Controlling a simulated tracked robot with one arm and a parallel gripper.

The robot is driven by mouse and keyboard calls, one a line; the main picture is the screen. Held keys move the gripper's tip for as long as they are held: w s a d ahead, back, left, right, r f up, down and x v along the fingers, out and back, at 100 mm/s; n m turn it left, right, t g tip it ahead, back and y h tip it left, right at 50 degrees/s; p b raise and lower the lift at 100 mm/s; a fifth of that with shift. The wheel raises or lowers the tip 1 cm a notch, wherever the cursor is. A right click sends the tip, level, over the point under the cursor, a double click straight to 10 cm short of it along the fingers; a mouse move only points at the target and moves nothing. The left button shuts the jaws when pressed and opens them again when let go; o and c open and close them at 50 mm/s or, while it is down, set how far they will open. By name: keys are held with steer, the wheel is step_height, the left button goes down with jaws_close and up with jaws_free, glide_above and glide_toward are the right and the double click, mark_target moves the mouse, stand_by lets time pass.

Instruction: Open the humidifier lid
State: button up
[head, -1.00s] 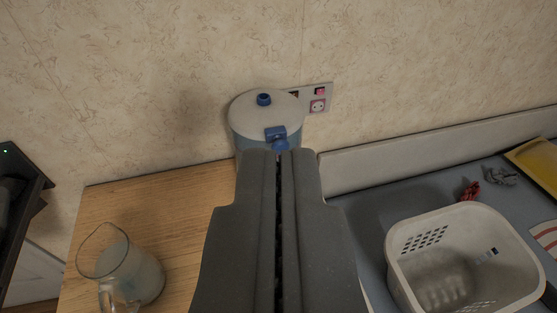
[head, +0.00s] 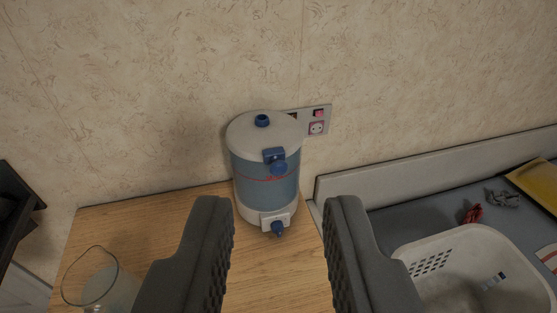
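The humidifier (head: 267,185) stands upright on the wooden table against the wall. It has a clear blue tank with a red line and a white base with a blue knob (head: 278,228). Its white lid (head: 245,131) is on and looks closed. The lid has a blue cap (head: 262,120) on top and a blue latch-like knob (head: 277,162) at its front edge. My gripper (head: 280,203) is open and empty. Its two dark fingers are in front of the humidifier, one on each side of it in the picture, apparently not touching it.
A glass jug (head: 100,285) stands on the wooden table (head: 150,225) at left. A white basket (head: 470,255) sits on the blue-grey surface at right, with a red item (head: 472,214) behind it. A wall socket panel (head: 317,122) is behind the humidifier. A raised edge (head: 430,161) runs along the right wall.

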steer(key=o, duration=0.4)
steer(key=shift+n+h, duration=0.5)
steer(key=shift+n, duration=0.1)
steer(key=w+d+f+p, duration=0.1)
steer(key=w+d+f, duration=0.1)
steer(key=w, duration=0.1)
steer(key=w+d+f+p, duration=0.1)
steer(key=w+d+f, duration=0.1)
steer(key=w+f, duration=0.1)
steer(key=w+d+f+p, duration=0.1)
steer(key=w+d+f, duration=0.1)
steer(key=w, duration=0.3)
steer(key=shift+d+f, duration=0.35)
steer(key=n+t+y+p, duration=0.2)
steer(key=n+y+p, duration=0.2)
steer(key=y+p, duration=0.25)
glide_toward(279, 171)
steer(key=shift+h, duration=0.45)
steer(key=x, duration=0.5)
steer(key=b+x, duration=0.1)
steer(key=x, duration=0.4)
steer(key=shift+w+a, duration=0.25)
steer(key=shift+a, duration=0.05)
jaws_close()
steer(key=shift+r, duration=0.15)
